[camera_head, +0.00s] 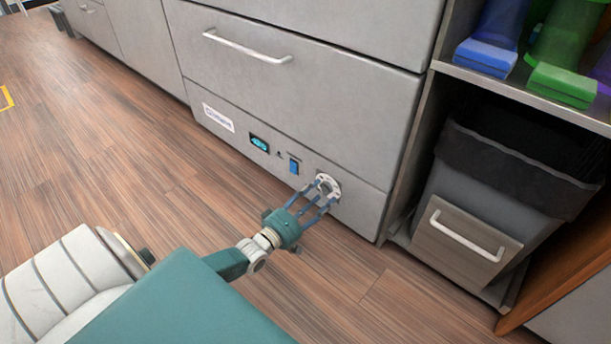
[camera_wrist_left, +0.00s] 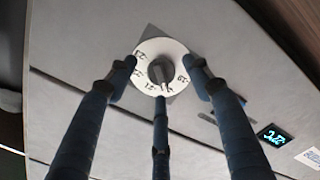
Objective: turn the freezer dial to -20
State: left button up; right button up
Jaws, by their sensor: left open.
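The freezer dial (camera_head: 327,185) is a round white plate with a dark grey knob, low on the right of the grey front panel. In the left wrist view the dial (camera_wrist_left: 161,69) shows dark numbers around its rim, too small to read surely. My left gripper (camera_head: 320,192) is right in front of the dial; its fingers (camera_wrist_left: 160,85) are spread around the knob and apart from each other. I cannot tell whether they touch the plate. The freezer's lit display (camera_head: 259,143) shows blue digits that I cannot read surely. My right gripper is not in view.
A blue switch (camera_head: 294,166) sits left of the dial on the panel. A drawer handle (camera_head: 247,47) is above. A grey bin (camera_head: 478,200) with a dark liner stands to the right, under a shelf (camera_head: 520,92). Wooden floor (camera_head: 110,170) is free on the left.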

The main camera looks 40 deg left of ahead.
pick_arm(q)
jog(key=s, duration=1)
jog(key=shift+s+a, duration=0.25)
jog(key=shift+a, duration=0.1)
jog(key=shift+f, duration=0.1)
